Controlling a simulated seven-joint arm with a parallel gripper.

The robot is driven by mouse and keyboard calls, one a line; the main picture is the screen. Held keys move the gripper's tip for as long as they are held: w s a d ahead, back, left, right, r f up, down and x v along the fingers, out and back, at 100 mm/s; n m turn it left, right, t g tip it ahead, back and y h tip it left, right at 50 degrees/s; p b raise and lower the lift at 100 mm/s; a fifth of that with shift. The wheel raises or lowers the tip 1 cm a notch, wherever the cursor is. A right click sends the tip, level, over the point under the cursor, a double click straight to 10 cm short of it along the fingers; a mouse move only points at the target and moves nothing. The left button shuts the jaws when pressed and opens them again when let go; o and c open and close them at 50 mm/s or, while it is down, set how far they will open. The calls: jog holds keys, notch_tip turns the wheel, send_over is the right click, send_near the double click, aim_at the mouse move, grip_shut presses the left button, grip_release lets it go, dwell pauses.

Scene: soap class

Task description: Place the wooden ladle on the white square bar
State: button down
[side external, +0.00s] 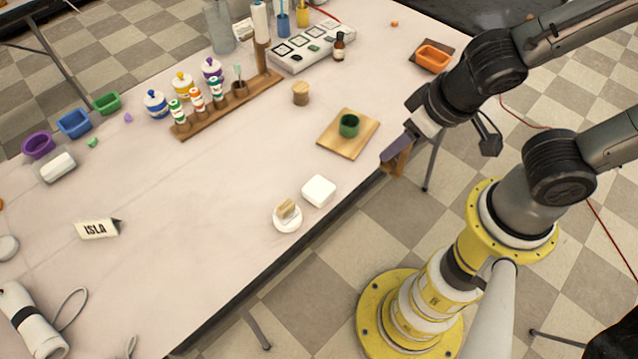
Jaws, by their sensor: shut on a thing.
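The white square bar (318,191) lies flat on the table near its front edge, beside a small white round dish. My gripper (397,153) is at the table's right front edge, to the upper right of the bar and well apart from it. It is shut on a brown wooden piece (400,164), which looks like the wooden ladle. Most of the ladle is hidden behind the dark gripper finger, so its bowl and handle cannot be made out.
A wooden board (335,146) with a green cup (349,125) stands between my gripper and the table's middle. The round dish (287,223) holds a tan block. A wooden rack (190,130) with bottles stands farther back. The table's left middle is mostly clear.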

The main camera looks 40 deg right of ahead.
jog(key=shift+w+a+f, duration=1)
jog(key=shift+w+f, duration=1.1)
jog(key=shift+f, duration=0.05)
jog(key=shift+w+a+f, duration=1)
jog(key=shift+w+f, duration=1.15)
jog(key=shift+w+a+f, duration=1)
jog(key=shift+w+f, duration=1.1)
jog(key=shift+f, duration=0.05)
jog(key=shift+f, duration=0.15)
jog(key=shift+c, duration=1.4)
grip_release()
